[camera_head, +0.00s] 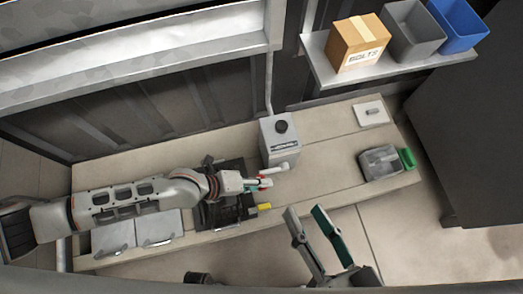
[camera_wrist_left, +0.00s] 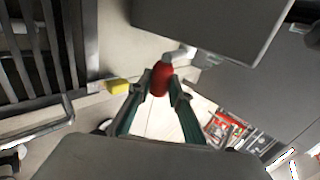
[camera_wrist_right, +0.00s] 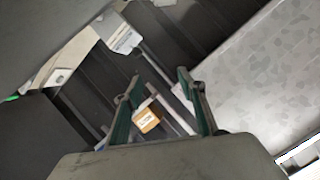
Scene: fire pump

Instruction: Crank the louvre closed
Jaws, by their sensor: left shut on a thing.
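The grey crank box (camera_head: 281,140) with a black knob on top stands on the bench. Its pale crank arm (camera_head: 274,169) sticks out low at the front and ends in a red handle (camera_head: 265,182). My left gripper (camera_head: 256,184) is shut on the red handle, which shows upright between the fingertips in the left wrist view (camera_wrist_left: 160,80). Broad pale slats in a frame (camera_head: 130,35), possibly the louvre, fill the upper left; I cannot tell their angle. My right gripper (camera_head: 306,211) is open and empty in front of the bench.
A black slatted tray (camera_head: 222,212) and a yellow block (camera_head: 264,206) lie near my left gripper. A shelf above holds a bolts box (camera_head: 357,42) and two bins.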

